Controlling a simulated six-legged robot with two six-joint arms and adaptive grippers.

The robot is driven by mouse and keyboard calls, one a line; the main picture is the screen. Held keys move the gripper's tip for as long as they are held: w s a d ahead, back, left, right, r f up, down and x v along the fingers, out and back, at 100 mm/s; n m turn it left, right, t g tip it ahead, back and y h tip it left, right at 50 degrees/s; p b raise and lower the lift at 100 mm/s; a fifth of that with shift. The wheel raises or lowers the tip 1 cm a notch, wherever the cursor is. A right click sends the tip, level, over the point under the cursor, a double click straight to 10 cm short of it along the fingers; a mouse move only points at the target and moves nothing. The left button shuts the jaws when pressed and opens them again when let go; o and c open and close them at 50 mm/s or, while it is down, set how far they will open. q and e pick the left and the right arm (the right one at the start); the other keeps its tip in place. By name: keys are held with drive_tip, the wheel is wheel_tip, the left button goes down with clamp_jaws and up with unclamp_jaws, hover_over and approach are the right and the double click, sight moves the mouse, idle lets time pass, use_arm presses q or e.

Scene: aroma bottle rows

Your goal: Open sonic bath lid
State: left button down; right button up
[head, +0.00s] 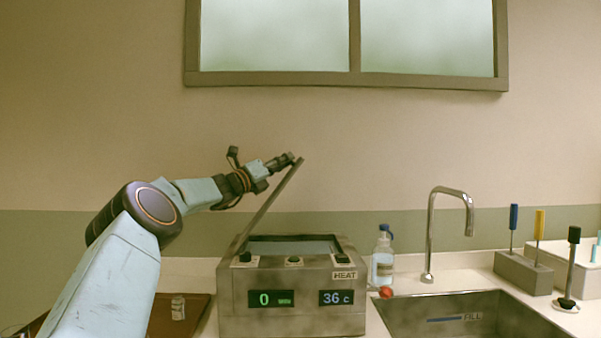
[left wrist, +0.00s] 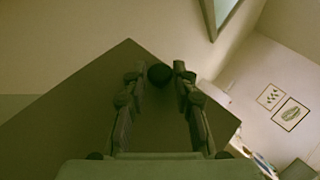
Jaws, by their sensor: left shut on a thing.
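The sonic bath (head: 291,318) is a metal box with a green "0" display, a "36 c" display and a HEAT label. Its lid (head: 271,201) is raised and tilted, hinged at the left side, and the basin opening shows. My left gripper (head: 295,160) is at the lid's upper end, shut on the lid's dark round knob. In the left wrist view the knob (left wrist: 160,74) sits between the fingers of my left gripper (left wrist: 161,75), with the dark lid panel (left wrist: 80,115) behind. My right gripper is not in view.
A sink (head: 470,315) with a tall faucet (head: 432,235) lies to the right. A clear bottle with a blue cap (head: 383,262) and a small red object (head: 386,292) stand beside the bath. A brush holder (head: 523,272) is at the right. A brown tray (head: 160,318) is at the left.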

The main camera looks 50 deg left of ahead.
use_arm(q)
drive_tip(key=s+a+r+n+t+y, duration=0.2)
drive_tip(key=s+a+n+y, duration=0.4)
drive_tip(key=s, duration=0.4)
drive_tip(key=shift+s+a+r+n+t+p, duration=0.2)
drive_tip(key=shift+s+a+n+t+p, duration=0.2)
drive_tip(key=shift+a+n, duration=0.75)
drive_tip(key=shift+a+m, duration=0.25)
drive_tip(key=shift+m, duration=0.1)
drive_tip(key=c, duration=1.5)
unclamp_jaws()
drive_tip(key=o, duration=0.4)
drive_tip(key=shift+s+r, duration=0.2)
drive_tip(key=shift+r, duration=0.1)
drive_tip(key=shift+w, duration=0.2)
